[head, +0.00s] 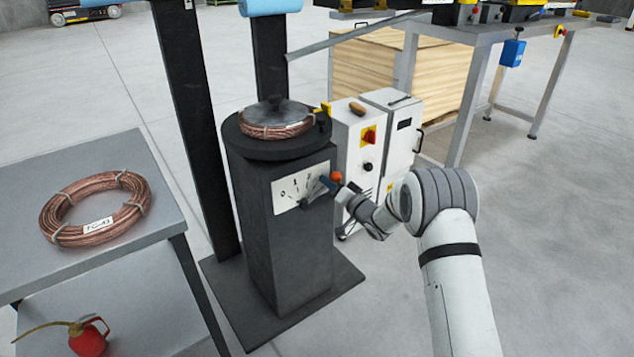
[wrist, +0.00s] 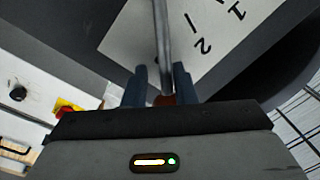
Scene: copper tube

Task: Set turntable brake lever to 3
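The turntable (head: 276,132) is a dark round plate on a dark square column. A white scale plate (head: 290,188) on the column's front carries the marks 0, 1 and 2; no 3 is readable. The brake lever is a grey rod (wrist: 164,45) with an orange knob (head: 336,177). In the wrist view the rod lies just left of the 2 mark, past it on the side away from 1. My gripper (head: 327,186) is at the lever's end. Its two blue-grey fingers (wrist: 160,84) close in on both sides of the knob (wrist: 163,99), which their bodies partly hide.
A copper coil lies on the turntable, and another coil (head: 97,207) lies on the grey table (head: 60,160) at left. White control boxes (head: 388,135) stand close behind my gripper. A red oil can (head: 88,338) is at lower left.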

